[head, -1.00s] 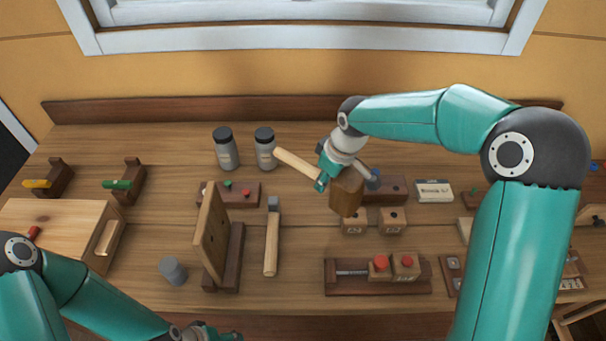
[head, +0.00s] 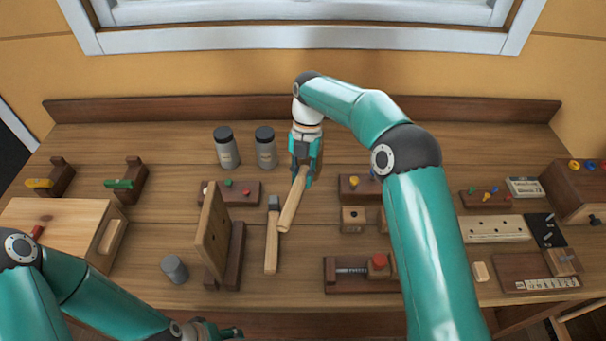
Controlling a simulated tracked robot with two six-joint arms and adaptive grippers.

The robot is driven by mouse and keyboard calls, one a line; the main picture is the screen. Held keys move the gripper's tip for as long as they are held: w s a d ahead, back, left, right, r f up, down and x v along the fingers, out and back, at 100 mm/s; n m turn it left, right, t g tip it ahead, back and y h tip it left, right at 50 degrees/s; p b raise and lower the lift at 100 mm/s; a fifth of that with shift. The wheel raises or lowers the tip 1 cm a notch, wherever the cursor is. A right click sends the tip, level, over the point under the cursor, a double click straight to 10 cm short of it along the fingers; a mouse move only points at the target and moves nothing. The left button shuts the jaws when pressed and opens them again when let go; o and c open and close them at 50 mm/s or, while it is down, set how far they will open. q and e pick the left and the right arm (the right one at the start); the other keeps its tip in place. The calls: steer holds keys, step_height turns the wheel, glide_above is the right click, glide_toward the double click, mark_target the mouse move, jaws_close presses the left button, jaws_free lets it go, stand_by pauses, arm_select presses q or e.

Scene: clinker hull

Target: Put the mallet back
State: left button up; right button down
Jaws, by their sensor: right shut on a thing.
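My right gripper (head: 303,178) is shut on the mallet (head: 293,203) above the middle of the bench. The mallet's pale wooden handle slants down toward the front of the bench. Its brown head does not show clearly and seems hidden by the gripper. The handle's lower end is close to a grey-headed hammer (head: 271,245) in the picture; I cannot tell the gap in height. My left gripper (head: 228,333) is low at the bottom edge, partly cut off, and its jaws cannot be read.
Two grey jars (head: 227,150) with dark lids stand behind. A wooden clamp (head: 352,270) and a holed block (head: 353,218) lie right of the hammer. A wooden box (head: 60,222) sits at left.

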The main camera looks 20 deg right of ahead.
steer(key=shift+f+b, duration=2.8)
steer(key=shift+f, duration=1.1)
steer(key=shift+f, duration=0.4)
steer(key=c, duration=0.9)
jaws_free()
steer(key=shift+c, duration=0.2)
step_height(320, 180, up, 8)
steer(key=p, duration=0.6)
steer(key=shift+s, duration=0.1)
